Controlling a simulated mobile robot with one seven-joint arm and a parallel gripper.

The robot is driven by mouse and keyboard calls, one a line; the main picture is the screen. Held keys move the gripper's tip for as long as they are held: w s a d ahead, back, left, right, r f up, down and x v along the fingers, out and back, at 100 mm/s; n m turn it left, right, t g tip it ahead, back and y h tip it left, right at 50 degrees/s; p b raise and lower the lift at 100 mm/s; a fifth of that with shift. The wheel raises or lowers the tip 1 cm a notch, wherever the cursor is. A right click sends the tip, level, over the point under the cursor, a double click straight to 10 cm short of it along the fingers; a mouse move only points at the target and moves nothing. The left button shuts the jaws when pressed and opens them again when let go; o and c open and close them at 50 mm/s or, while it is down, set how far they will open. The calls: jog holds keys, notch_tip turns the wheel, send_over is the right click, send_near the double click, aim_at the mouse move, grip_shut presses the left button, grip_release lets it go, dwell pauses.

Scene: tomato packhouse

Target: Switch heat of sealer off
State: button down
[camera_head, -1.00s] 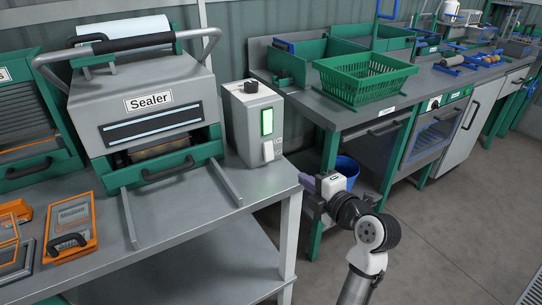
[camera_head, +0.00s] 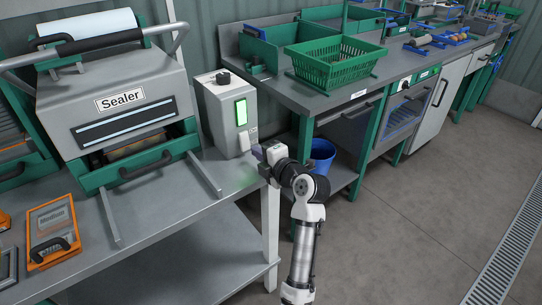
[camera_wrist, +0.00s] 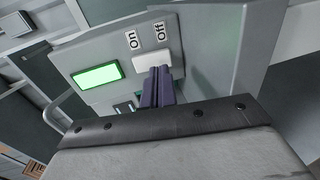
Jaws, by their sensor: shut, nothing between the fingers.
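The Sealer (camera_head: 120,100) stands on a grey bench at the left of the head view. The grey control box (camera_head: 222,118) beside it has a black knob on top and a lit green screen (camera_head: 241,112); the screen also shows in the wrist view (camera_wrist: 97,76). A white switch (camera_head: 244,141) is on its front, under the screen. In the wrist view the switch (camera_wrist: 150,61) sits by the labels "On" and "Off". My gripper (camera_head: 258,152) is shut and empty, its purple fingertips (camera_wrist: 159,72) right at the switch. I cannot tell whether they touch it.
An orange tray-like tool (camera_head: 53,232) lies at the bench's left. The bench front (camera_head: 200,205) is clear. A second bench with a green basket (camera_head: 334,62) stands behind right, a blue bucket (camera_head: 322,153) below it. Open floor lies to the right.

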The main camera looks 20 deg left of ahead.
aim_at(247, 145)
jog(key=shift+p+x, duration=0.35)
jog(key=shift+x, duration=1.3)
